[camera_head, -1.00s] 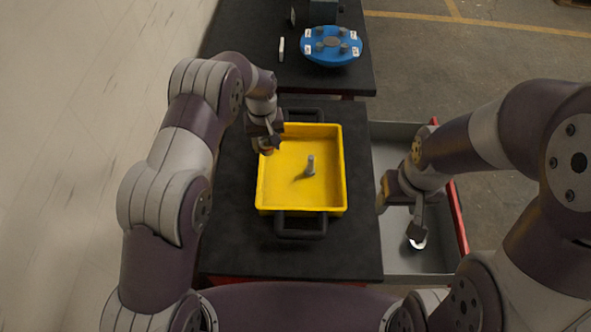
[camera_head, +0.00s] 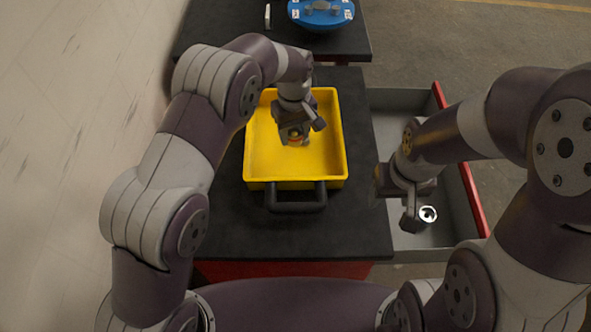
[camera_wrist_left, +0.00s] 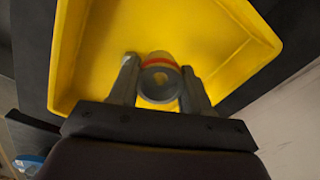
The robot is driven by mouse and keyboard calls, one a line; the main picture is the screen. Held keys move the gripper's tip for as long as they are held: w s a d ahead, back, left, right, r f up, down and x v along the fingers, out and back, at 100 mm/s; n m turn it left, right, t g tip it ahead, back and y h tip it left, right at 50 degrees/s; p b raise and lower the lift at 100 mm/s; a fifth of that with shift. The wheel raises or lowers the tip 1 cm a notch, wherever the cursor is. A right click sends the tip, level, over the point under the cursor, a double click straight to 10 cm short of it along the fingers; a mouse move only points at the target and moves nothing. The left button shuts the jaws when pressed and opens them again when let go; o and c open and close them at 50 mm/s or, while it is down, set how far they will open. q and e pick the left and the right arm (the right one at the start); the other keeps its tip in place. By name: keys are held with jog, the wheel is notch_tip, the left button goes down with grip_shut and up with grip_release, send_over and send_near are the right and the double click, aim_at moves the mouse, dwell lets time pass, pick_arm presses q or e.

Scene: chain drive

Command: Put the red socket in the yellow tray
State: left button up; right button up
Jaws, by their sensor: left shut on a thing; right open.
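The red socket (camera_wrist_left: 160,66), a grey metal cylinder with a red-orange band, is between the fingers of my left gripper (camera_wrist_left: 160,92). In the head view my left gripper (camera_head: 294,138) is shut on the socket (camera_head: 294,133) above the inside of the yellow tray (camera_head: 338,135). The gripper hides much of the socket there. The tray also fills much of the left wrist view (camera_wrist_left: 215,35). My right gripper (camera_head: 408,214) is open and empty, right of the tray over the drawer.
The tray sits on a black table (camera_head: 355,235) and has a black handle (camera_head: 296,198) at its near side. A metal socket (camera_head: 428,214) lies in the grey drawer (camera_head: 400,100) with a red edge. A blue round fixture (camera_head: 321,14) stands on the far table.

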aim_at(295, 169)
pick_arm(q)
jog(key=s, duration=0.1)
jog(key=s+f, duration=0.1)
jog(key=s+f+p, duration=0.1)
jog(key=s, duration=0.1)
notch_tip(295, 169, down, 4)
jog(key=shift+d+p, duration=0.1)
jog(key=shift+p, duration=0.4)
jog(key=shift+f, duration=0.2)
pick_arm(e)
notch_tip(295, 169, up, 3)
jog(key=shift+f, duration=0.2)
pick_arm(q)
jog(key=shift+f, duration=0.1)
pick_arm(e)
jog(key=shift+f, duration=0.1)
pick_arm(q)
jog(key=o, duration=1.1)
jog(key=shift+o, duration=0.2)
